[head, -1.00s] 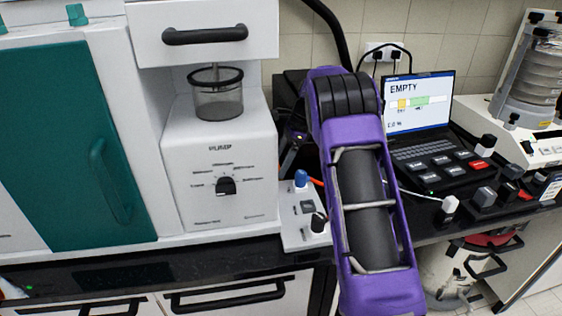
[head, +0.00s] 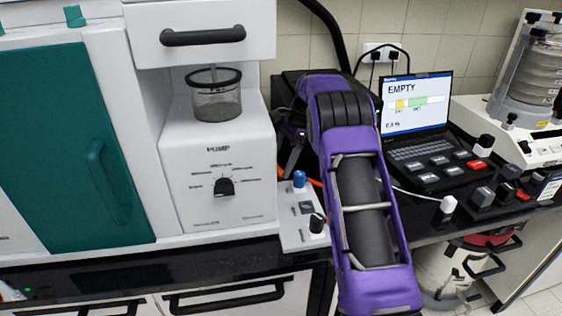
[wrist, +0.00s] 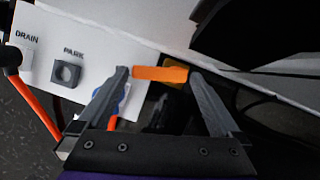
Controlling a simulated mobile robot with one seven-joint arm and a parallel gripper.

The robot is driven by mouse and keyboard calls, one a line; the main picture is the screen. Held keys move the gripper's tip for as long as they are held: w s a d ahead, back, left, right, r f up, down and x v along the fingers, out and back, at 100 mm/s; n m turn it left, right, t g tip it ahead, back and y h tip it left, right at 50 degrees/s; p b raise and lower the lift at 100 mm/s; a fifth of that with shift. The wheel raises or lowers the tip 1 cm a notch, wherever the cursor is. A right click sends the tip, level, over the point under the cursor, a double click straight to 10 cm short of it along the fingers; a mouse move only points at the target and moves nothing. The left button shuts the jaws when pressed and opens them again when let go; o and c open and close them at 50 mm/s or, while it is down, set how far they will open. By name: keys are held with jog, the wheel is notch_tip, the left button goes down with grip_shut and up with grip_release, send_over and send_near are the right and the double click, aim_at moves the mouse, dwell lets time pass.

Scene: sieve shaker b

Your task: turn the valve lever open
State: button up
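An orange bar (wrist: 160,73), which looks like the valve lever, lies crosswise between the fingertips of my gripper (wrist: 159,74) in the wrist view. The fingers stand wide apart, one near each end of the bar. I cannot tell whether either finger touches it. A yellowish part shows just behind the bar. In the head view my purple arm hides the lever and most of my gripper.
A white panel (wrist: 100,40) carries a square PARK socket (wrist: 66,72) and a DRAIN label. An orange hose (wrist: 35,108) runs beside it. A blue knob (head: 299,178) stands on the panel. The pump (head: 218,165) is left; a laptop (head: 416,103) reading EMPTY is right.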

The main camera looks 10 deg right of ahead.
notch_tip(320, 180, up, 10)
dwell(0.6)
jog(key=shift+c, duration=0.2)
